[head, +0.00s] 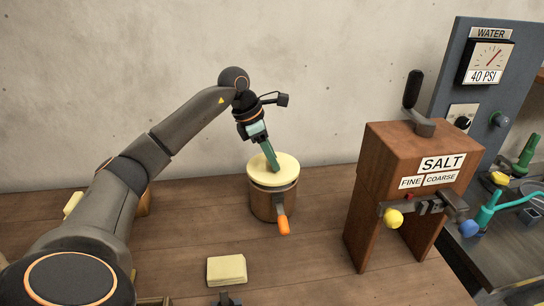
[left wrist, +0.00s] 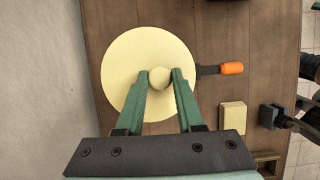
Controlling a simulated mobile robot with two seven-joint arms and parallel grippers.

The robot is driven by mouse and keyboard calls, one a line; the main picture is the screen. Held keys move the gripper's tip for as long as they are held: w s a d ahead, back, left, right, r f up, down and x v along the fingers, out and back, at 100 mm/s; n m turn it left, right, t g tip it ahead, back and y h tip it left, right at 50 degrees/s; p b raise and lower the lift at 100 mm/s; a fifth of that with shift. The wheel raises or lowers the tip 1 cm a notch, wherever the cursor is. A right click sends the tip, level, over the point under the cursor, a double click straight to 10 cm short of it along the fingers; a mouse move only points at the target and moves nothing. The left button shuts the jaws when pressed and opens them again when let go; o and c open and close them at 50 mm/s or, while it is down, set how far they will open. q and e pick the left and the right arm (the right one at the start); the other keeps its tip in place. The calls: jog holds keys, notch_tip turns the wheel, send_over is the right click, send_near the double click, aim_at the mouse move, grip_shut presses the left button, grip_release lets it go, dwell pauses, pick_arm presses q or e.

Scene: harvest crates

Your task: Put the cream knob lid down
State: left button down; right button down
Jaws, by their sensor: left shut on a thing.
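The cream knob lid (head: 288,164) is a round pale disc over the top of a brown pot (head: 265,207) with an orange-tipped handle. My left gripper (head: 273,162) points down at it from above. In the left wrist view, the green fingers of my left gripper (left wrist: 159,82) are shut on the round knob in the middle of the lid (left wrist: 130,55). The lid looks level and roughly centred on the pot. I cannot tell whether it touches the rim. It hides the pot's opening.
The orange handle (head: 284,226) sticks out towards me. A cream block (head: 227,270) lies in front on the wooden table (head: 310,265). A wooden salt dispenser (head: 375,160) stands to the right, with a blue water panel (head: 457,75) behind it. Bare table lies between pot and dispenser.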

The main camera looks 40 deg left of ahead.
pick_arm(q)
jog(key=shift+f, duration=0.15)
jog(key=shift+f+b, duration=0.3)
jog(key=shift+f, duration=0.2)
jog(key=c, duration=0.5)
grip_release()
jog(key=shift+c, duration=0.2)
jog(key=p+v, duration=0.1)
jog(key=v, duration=1.2)
jog(key=shift+r, duration=0.15)
jog(key=shift+w+d, duration=0.1)
jog(key=shift+d, duration=0.05)
